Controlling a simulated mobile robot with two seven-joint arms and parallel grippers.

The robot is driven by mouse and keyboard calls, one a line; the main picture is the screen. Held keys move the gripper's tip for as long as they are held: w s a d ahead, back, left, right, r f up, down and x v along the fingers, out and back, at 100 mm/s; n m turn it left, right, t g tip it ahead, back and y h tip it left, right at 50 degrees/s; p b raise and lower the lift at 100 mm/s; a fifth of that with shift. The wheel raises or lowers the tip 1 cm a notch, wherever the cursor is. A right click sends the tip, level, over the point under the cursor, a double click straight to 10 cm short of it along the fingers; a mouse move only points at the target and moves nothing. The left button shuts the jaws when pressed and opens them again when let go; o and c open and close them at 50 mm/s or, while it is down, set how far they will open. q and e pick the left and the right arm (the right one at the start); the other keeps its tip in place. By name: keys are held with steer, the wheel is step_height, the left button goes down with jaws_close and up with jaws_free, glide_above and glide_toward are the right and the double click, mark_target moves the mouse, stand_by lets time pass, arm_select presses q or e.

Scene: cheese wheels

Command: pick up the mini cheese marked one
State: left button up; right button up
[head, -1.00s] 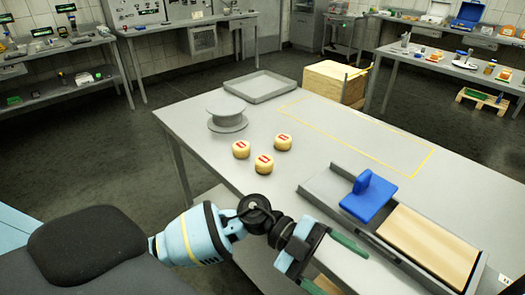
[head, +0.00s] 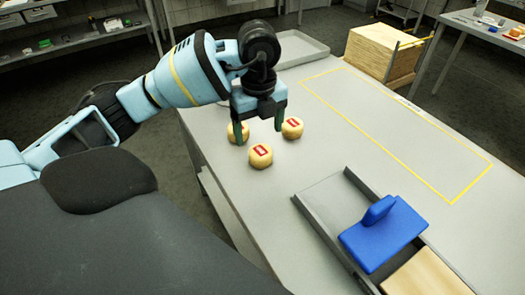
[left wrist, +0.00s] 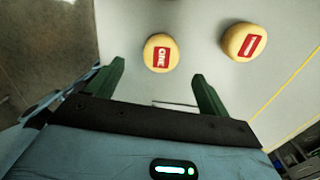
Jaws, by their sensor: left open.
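Three small round yellow cheeses with red labels stand on the grey table: a left one (head: 244,131), a front one (head: 261,158) and a right one (head: 292,129). My left gripper (head: 258,133) is open above this group, pointing down, and one finger partly covers the left cheese. In the left wrist view, a cheese whose label appears to read ONE (left wrist: 160,53) lies ahead of the open, empty fingers (left wrist: 160,80). A second cheese (left wrist: 243,42) there has a red label with a white mark. I cannot match these two surely to the head view. My right gripper is not in view.
A grey tray (head: 318,47) lies at the back of the table, behind my left arm. A grey bin (head: 322,222) with a blue handled block (head: 383,234) and a wooden board (head: 428,275) is at the front right. The yellow-outlined area (head: 395,118) is empty.

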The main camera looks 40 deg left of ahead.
mark_target(260, 150)
arm_select(q)
steer(key=shift+s+f, duration=0.1)
steer(key=shift+f, duration=1.05)
steer(key=shift+w+f, duration=0.15)
steer(key=shift+f, duration=1.25)
steer(key=shift+w+f, duration=0.1)
steer(key=shift+f, duration=1.3)
steer(key=shift+c, duration=0.3)
steer(key=c, duration=1.1)
steer(key=shift+o, duration=0.2)
steer(key=shift+r, duration=0.15)
